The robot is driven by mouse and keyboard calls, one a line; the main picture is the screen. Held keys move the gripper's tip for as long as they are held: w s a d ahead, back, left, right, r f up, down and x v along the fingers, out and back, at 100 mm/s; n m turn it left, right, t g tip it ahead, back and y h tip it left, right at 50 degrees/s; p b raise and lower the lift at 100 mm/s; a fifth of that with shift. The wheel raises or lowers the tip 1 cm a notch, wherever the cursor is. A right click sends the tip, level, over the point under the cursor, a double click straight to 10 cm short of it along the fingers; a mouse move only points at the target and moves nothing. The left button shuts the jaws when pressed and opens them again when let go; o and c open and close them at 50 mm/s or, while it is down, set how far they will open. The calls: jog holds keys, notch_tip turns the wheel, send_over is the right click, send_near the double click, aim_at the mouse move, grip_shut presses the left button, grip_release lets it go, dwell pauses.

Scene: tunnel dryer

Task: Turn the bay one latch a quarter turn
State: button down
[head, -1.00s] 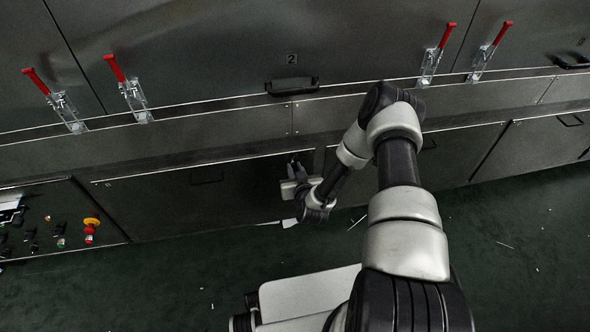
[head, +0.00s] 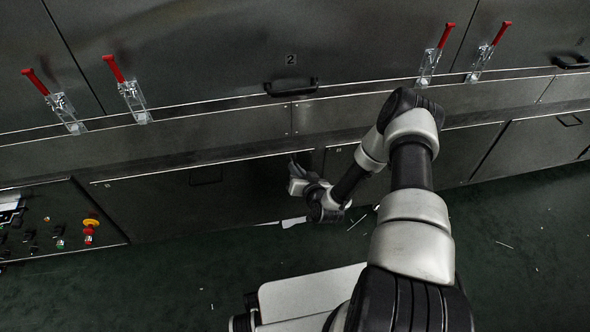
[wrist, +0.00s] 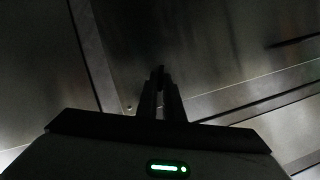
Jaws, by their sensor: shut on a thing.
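My gripper (wrist: 161,82) points at a dark metal lower panel (wrist: 215,45) in the wrist view. Its two fingers are close together, shut on a small dark part at their tips, which I take to be the bay one latch; the fingers hide most of it, so its angle cannot be told. In the head view my gripper (head: 296,168) is at the upper right corner of the lower panel (head: 150,195), and my wrist hides the latch there.
Red-handled toggle clamps stand on the upper doors, at left (head: 132,95) and right (head: 432,60). A black handle (head: 291,87) sits under the number 2. A control panel with a red and yellow emergency stop (head: 91,225) is at lower left. The green floor (head: 520,260) is mostly clear.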

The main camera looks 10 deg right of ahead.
jog(key=shift+d+f+m+t+y, duration=0.15)
jog(key=shift+m+t+y, duration=0.5)
jog(key=shift+m, duration=1.05)
jog(key=shift+d+f+m+t+y, duration=0.1)
jog(key=shift+f+m+t+y, duration=0.2)
jog(key=shift+m+y, duration=1)
jog(key=shift+d+f+m+t+y, duration=0.1)
jog(key=shift+m+t+y, duration=0.35)
jog(key=shift+m, duration=1.65)
jog(key=c, duration=1.9)
grip_release()
